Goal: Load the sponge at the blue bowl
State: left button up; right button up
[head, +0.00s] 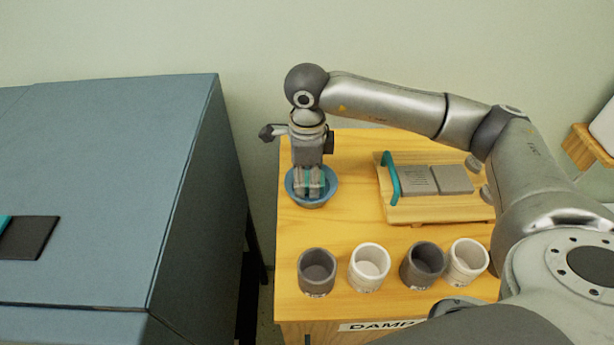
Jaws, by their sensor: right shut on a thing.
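The blue bowl (332,188) stands on the wooden table at its back left. My right gripper (314,190) points straight down into the bowl, with its fingertips inside the rim. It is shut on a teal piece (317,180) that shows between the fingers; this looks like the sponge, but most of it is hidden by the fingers. I cannot tell whether it touches the bottom of the bowl. My left gripper is not in view.
A wooden board (420,212) with a teal handle (390,178) and grey slabs (420,180) lies right of the bowl. Several grey and white cups (317,272) line the front of the table (350,147). A blue-grey cabinet (110,180) stands left, across a gap.

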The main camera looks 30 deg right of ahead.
aim_at(307, 178)
jog(key=shift+s, duration=0.1)
jog(key=shift+r+p, duration=0.5)
jog(key=shift+r, duration=0.4)
jog(key=shift+r+p, duration=1.05)
jog(key=shift+r, duration=1.55)
